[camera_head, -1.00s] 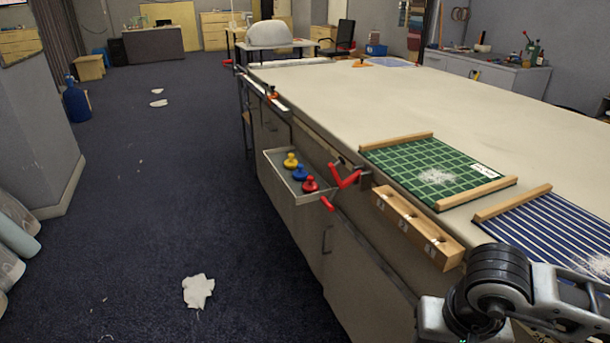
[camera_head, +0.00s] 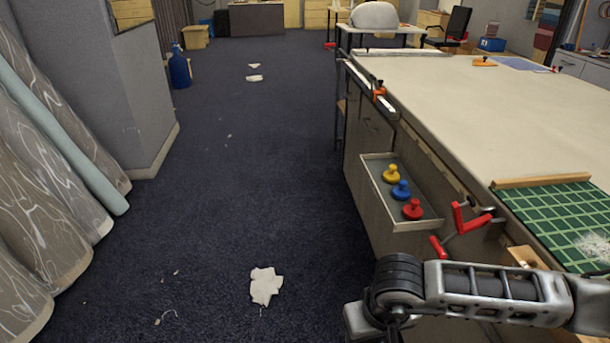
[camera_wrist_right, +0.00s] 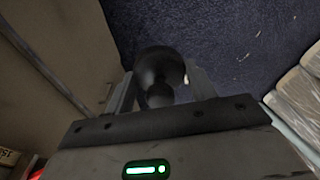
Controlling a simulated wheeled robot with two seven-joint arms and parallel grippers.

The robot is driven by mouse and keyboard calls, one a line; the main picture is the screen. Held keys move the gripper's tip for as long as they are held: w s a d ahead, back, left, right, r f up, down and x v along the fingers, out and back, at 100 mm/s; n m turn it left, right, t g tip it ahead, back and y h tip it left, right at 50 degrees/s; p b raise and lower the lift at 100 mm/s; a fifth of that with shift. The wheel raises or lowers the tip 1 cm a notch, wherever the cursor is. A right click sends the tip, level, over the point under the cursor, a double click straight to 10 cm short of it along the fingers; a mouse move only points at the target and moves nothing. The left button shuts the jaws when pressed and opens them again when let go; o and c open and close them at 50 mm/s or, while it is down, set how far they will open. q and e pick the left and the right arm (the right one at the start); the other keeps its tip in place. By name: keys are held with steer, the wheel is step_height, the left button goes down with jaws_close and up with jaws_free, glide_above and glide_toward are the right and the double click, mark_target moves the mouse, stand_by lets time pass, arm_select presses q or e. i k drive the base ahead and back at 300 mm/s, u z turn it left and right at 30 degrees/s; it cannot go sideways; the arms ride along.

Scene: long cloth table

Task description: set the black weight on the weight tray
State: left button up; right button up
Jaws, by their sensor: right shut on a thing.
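The weight tray (camera_head: 419,186) is a shallow grey tray fixed to the side of the table. A yellow weight (camera_head: 391,174), a blue weight (camera_head: 401,190) and a red weight (camera_head: 413,209) stand in a row on it. In the right wrist view my right gripper (camera_wrist_right: 162,88) is shut on the black weight (camera_wrist_right: 160,64), a dark knobbed piece between the two fingers, with dark floor beyond. In the head view my right arm shows at the lower right, in front of the tray; its gripper and the black weight are hidden there. My left gripper is not in view.
A red clamp (camera_head: 462,226) sits on the table edge just right of the tray. A green gridded mat (camera_head: 548,215) with a wooden bar lies on the table (camera_head: 480,115). Fabric rolls (camera_head: 40,200) stand at left. White scraps (camera_head: 265,286) lie on otherwise open floor.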

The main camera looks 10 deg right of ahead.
mark_target(383, 165)
steer(key=u, duration=0.55)
steer(key=i, duration=1.95)
steer(key=z, duration=1.25)
steer(key=i, duration=0.9)
steer(key=z, duration=0.9)
steer(key=i, duration=0.45)
steer(key=u, duration=0.05)
